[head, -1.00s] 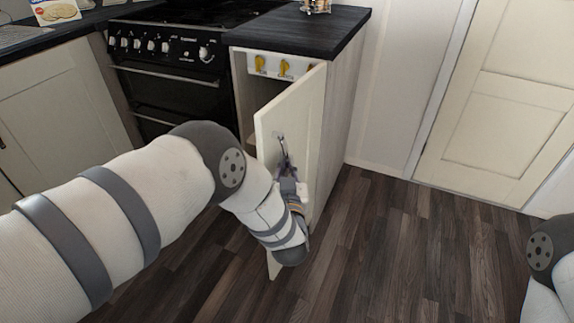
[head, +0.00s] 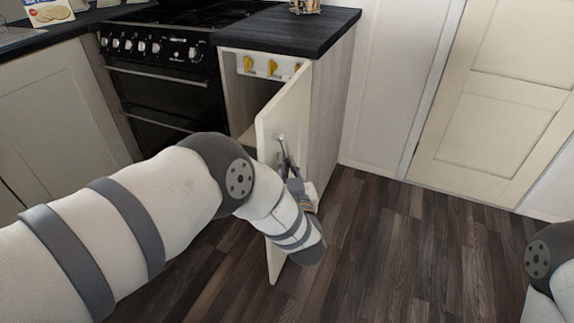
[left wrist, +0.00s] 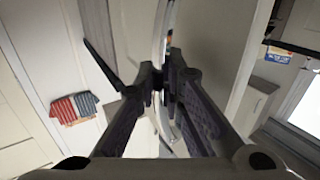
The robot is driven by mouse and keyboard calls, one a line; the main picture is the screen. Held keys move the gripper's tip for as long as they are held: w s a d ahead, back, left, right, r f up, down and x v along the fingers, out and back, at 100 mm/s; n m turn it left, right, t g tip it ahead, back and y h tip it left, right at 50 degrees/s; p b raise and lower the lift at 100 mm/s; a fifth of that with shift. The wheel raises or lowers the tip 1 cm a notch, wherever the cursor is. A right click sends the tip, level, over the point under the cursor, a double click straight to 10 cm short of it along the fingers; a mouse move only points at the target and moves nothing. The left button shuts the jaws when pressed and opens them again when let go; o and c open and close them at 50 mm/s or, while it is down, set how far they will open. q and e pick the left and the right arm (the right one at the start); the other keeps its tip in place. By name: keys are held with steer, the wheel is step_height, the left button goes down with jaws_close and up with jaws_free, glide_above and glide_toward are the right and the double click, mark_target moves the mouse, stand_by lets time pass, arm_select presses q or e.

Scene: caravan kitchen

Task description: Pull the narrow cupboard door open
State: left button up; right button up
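The narrow cupboard door (head: 290,104) is cream and stands well open, swung out from the cupboard right of the oven. Its metal handle (head: 284,150) is partly hidden by my gripper; it also shows as a curved chrome bar in the left wrist view (left wrist: 163,50). My left gripper (head: 290,172) is at the handle, and in the wrist view its fingers (left wrist: 167,88) are closed around the bar. My forearm hides part of the door's lower half. My right gripper is out of view; only part of my right arm shows at the right edge.
Inside the cupboard, a white panel with yellow valve handles (head: 271,67) shows at the top. The black oven (head: 158,75) stands to the left. A dark worktop (head: 290,28) lies above. The wooden floor (head: 400,250) to the right is clear.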

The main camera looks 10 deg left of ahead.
arm_select(q)
steer(key=v, duration=1.2)
steer(key=s+a+f+m+g+h+p, duration=0.1)
steer(key=s+a+f+m+g+h, duration=0.2)
steer(key=s+f, duration=0.35)
steer(key=s+a+f+m+g+h+p, duration=0.1)
steer(key=s+a+f+g+h+p, duration=0.2)
steer(key=s+f+g, duration=0.4)
steer(key=s+a+r+g, duration=0.1)
steer(key=s+a+g, duration=0.1)
steer(key=s, duration=0.8)
steer(key=s+a+r+g, duration=0.1)
steer(key=s+g, duration=0.3)
steer(key=s, duration=0.6)
steer(key=s+a+r+g+h, duration=0.1)
steer(key=s+a+g, duration=0.2)
steer(key=s, duration=0.7)
steer(key=shift+s+a+r, duration=0.15)
steer(key=shift+s+a, duration=0.2)
steer(key=shift+a, duration=0.2)
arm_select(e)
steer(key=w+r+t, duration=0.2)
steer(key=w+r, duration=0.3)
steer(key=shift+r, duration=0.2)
